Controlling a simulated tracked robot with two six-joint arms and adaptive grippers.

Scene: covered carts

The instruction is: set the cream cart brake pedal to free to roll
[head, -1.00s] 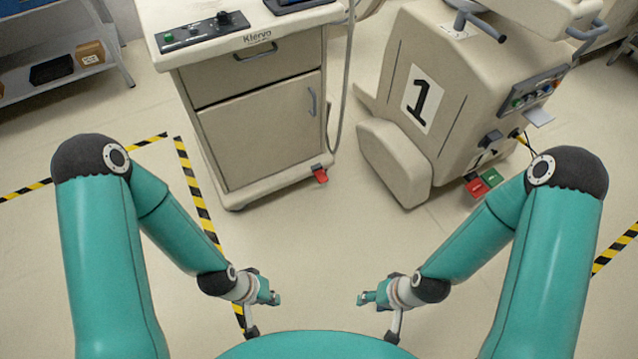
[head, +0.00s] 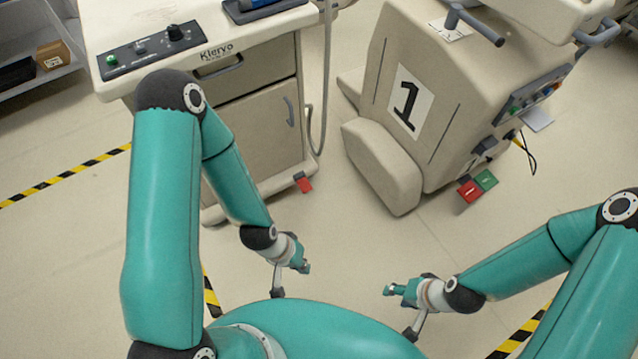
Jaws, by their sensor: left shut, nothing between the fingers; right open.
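The cream cart (head: 262,130), marked Klervo, stands at the upper left, partly behind my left arm. A small red pedal (head: 304,183) sticks out at its lower right corner. A larger beige machine (head: 440,110) marked 1 stands at the right, with a red pedal (head: 470,190) and a green pedal (head: 487,180) low on its right side. I cannot tell the pedals' exact tilt. My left gripper (head: 305,267) is shut and empty, in front of the cart and apart from it. My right gripper (head: 388,289) is open and empty, apart from the machine.
A shelf (head: 25,90) with boxes stands at the far left. Yellow-black tape (head: 65,176) marks the floor. A grey cable (head: 325,90) hangs beside the cart. A dark cable (head: 530,150) hangs at the machine's right side. The floor between cart and machine is clear.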

